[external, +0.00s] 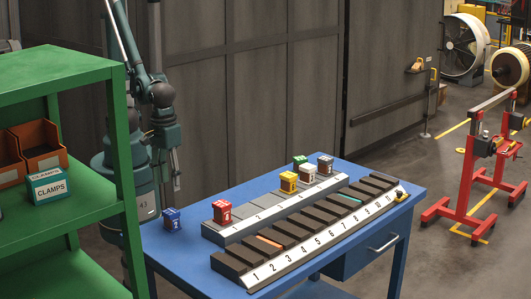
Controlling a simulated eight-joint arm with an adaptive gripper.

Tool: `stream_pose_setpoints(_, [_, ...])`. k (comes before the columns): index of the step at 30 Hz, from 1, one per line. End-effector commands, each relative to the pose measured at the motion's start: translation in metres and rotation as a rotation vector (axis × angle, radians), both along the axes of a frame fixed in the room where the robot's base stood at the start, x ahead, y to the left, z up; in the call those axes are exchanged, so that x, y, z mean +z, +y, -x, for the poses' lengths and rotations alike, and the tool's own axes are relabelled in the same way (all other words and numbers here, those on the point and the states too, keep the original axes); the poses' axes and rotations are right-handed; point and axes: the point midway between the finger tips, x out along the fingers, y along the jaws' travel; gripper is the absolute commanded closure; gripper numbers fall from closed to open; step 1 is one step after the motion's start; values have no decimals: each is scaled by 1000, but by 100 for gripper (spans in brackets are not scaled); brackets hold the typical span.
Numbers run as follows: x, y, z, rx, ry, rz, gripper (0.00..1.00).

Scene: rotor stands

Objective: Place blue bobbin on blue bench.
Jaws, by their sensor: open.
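The blue bobbin (172,218) is a small blue block with a white label. It stands on the bare top of the blue bench (185,258), near the bench's left end and apart from the racks. My gripper (169,185) is open and points down a little above the blue bobbin, with nothing seen between its fingers. The fingers are small in this view, so their exact gap to the bobbin cannot be told.
A grey numbered rack (245,213) on the bench holds a red bobbin (222,211), a yellow one (288,181), a green one (299,162) and a brown-white one (325,165). A longer dark numbered rack (290,234) lies in front. A green shelf (75,215) stands left.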

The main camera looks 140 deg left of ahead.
Motion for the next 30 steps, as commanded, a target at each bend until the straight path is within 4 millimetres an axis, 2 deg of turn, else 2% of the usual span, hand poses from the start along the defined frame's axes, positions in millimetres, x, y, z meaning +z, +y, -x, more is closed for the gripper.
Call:
stream_pose_setpoints(11, [11, 6, -1, -101, -41, 5, 54])
stream_pose_setpoints(30, [77, 40, -2, -763, -300, -90, 54])
